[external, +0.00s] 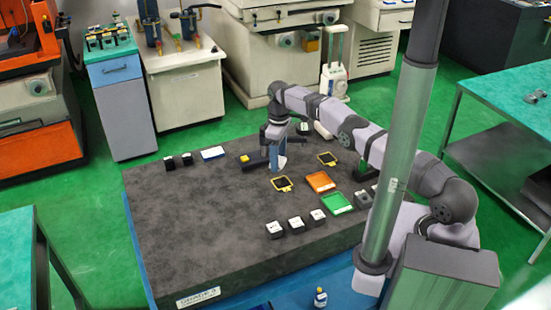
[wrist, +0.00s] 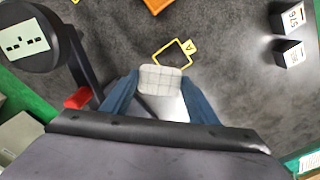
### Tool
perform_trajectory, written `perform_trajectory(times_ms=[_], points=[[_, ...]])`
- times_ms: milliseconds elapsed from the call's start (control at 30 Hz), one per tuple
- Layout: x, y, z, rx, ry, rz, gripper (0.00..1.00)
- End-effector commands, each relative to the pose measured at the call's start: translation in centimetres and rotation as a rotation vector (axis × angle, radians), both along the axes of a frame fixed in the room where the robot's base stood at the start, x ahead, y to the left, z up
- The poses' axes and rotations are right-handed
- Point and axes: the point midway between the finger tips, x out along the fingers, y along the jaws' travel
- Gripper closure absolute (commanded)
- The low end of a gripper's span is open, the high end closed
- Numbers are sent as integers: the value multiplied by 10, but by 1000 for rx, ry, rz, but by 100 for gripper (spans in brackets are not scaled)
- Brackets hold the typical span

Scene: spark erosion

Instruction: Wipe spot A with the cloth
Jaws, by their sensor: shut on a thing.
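My gripper (external: 277,158) points down over the dark slab, its blue fingers shut on a pale checked cloth (wrist: 161,80). In the external view only a small whitish bit of the cloth shows below the fingers. Spot A is a yellow outlined square (wrist: 172,53) with an A tag, just ahead of the cloth in the wrist view. In the external view it appears to be the yellow frame (external: 283,184) just below my gripper, with a dark inside. The cloth is beside spot A, not over most of it. I cannot tell whether the cloth touches the slab.
A second yellow frame (external: 327,158) lies to the right. An orange tray (external: 320,181) and a green tray (external: 336,203) lie near spot A.

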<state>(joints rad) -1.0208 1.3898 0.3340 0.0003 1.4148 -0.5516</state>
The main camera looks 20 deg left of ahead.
Motion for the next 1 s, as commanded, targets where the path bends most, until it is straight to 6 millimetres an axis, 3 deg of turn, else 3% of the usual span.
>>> perform_trajectory(times_ms=[467, 1000], points=[[0, 0, 7, 1, 0, 0, 64], [0, 0, 36, 0, 0, 0, 64]])
